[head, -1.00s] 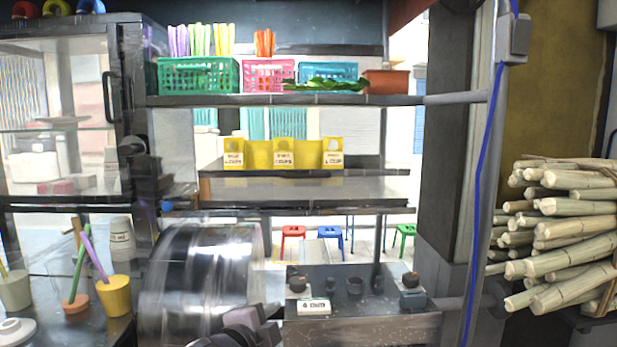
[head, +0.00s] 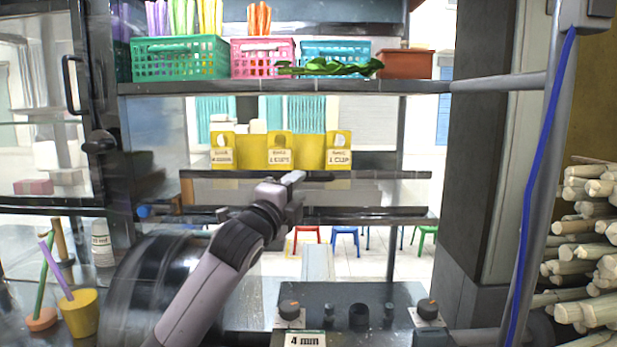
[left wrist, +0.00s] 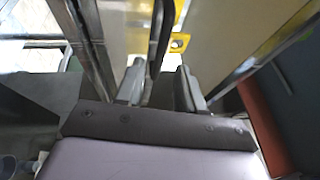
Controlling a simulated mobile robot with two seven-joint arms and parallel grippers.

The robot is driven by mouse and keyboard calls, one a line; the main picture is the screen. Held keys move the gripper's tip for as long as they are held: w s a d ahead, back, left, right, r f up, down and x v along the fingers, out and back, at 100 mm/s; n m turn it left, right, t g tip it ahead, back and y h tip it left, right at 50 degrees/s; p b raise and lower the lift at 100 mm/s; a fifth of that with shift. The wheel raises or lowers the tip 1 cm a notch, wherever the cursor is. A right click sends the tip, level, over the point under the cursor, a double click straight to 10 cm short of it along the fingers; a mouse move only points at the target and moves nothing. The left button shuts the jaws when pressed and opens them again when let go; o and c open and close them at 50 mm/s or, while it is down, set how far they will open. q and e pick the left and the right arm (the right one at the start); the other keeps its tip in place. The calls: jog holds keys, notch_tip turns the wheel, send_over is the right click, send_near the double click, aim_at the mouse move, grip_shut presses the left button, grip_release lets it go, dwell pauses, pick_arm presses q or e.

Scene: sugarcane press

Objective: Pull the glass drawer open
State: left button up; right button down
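My left gripper (head: 294,195) reaches up from the lower left, in front of a wide glass-like panel between two dark horizontal rails, the upper rail (head: 390,175) and the lower rail (head: 375,216). I take this to be the glass drawer; its edges are hard to make out, and the arm hides part of it. In the left wrist view the gripper (left wrist: 161,88) has its two fingers apart. A thin dark bar (left wrist: 161,35) runs between them; contact cannot be told. My right gripper is not in view.
Yellow cup-label holders (head: 310,152) stand above the upper rail. Green (head: 180,60), pink (head: 258,62) and blue baskets sit on the shelf above. A dark counter with knobs (head: 358,314) lies below; a yellow cup (head: 80,315) stands at left, cane (head: 590,240) at right.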

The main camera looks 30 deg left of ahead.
aim_at(307, 179)
pick_arm(q)
jog(key=shift+w+a+r+p, duration=0.1)
jog(key=shift+w+r+p, duration=0.1)
jog(key=shift+w, duration=0.7)
jog(key=shift+w+d+r+p, duration=0.1)
jog(key=shift+w+p, duration=0.1)
jog(key=shift+w, duration=0.7)
jog(key=shift+w+a+r+p, duration=0.1)
jog(key=shift+w+p, duration=0.1)
jog(key=shift+w, duration=0.7)
grip_shut()
